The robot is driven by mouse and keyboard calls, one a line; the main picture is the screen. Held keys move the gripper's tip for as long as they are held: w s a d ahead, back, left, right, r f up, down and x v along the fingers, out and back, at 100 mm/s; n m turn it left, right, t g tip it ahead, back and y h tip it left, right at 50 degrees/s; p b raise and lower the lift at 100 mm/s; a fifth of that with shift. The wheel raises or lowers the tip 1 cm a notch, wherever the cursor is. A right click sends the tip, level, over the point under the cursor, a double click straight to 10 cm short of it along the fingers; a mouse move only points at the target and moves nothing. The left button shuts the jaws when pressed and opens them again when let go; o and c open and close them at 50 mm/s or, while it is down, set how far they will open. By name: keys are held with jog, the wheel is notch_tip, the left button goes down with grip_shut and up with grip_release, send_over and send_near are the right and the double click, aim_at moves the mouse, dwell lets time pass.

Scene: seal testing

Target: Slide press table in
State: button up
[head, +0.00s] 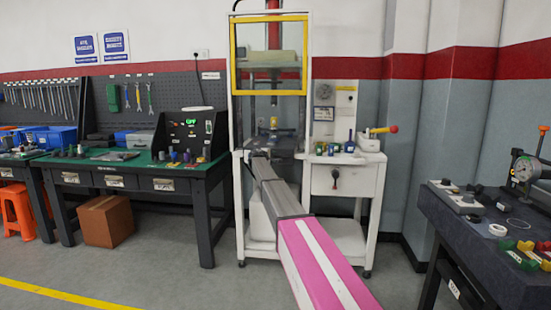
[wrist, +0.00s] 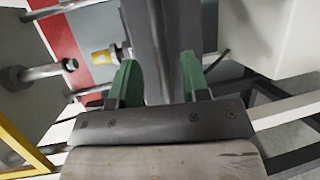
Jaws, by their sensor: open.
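The press (head: 308,100) is a white frame with a yellow-edged guard (head: 268,93) raised over its opening. A dark grey slab low in the opening looks like the press table (head: 286,143); my arm partly covers it. My gripper (wrist: 158,75) has two green fingers standing apart. A long dark grey bar (wrist: 148,40) runs between them in the wrist view; I cannot tell whether it is the table's edge or whether the fingers touch it. In the head view my arm reaches to the front of the press, and the fingers are too small to make out.
A green-topped workbench (head: 130,165) stands left, with a cardboard box (head: 105,220) beneath. A dark bench with a gauge (head: 523,169) stands at far right.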

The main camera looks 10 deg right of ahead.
jog(key=v, duration=0.5)
jog(key=shift+s+a, duration=0.15)
jog(key=shift+s, duration=0.05)
dwell(1.3)
